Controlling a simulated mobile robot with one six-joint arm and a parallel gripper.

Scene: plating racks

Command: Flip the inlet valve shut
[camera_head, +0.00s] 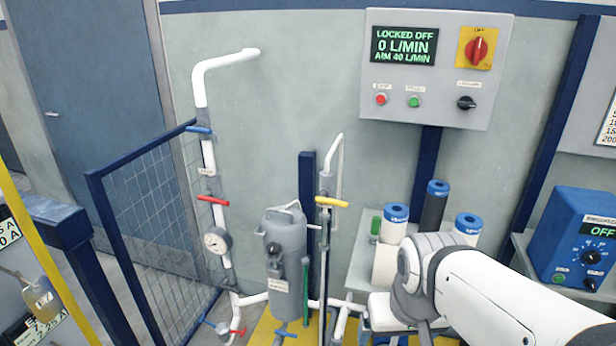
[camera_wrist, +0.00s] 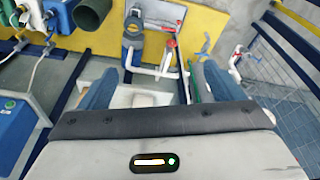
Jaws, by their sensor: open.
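Several valve levers show in the head view, and I cannot read which label marks the inlet valve. The left white pipe carries a blue lever (camera_head: 198,130) and, lower, a red lever (camera_head: 213,200), both lying crosswise to the pipe. A yellow lever (camera_head: 331,201) lies crosswise on the thinner right pipe. Another blue lever (camera_head: 285,333) sits below the grey filter vessel (camera_head: 287,245). My gripper (camera_wrist: 160,82) is open and empty in the wrist view, its fingers wide apart. A red handle (camera_wrist: 170,45) and a blue handle (camera_wrist: 205,42) appear beyond its fingertips.
The panel (camera_head: 435,70) reads "LOCKED OFF, 0 L/MIN, AIM 40 L/MIN" and has a red rotary switch (camera_head: 477,47). A blue mesh fence (camera_head: 155,225) stands left of the pipes. Blue-capped cartridges (camera_head: 397,222) stand on a shelf near my arm. A blue box (camera_head: 580,235) sits at right.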

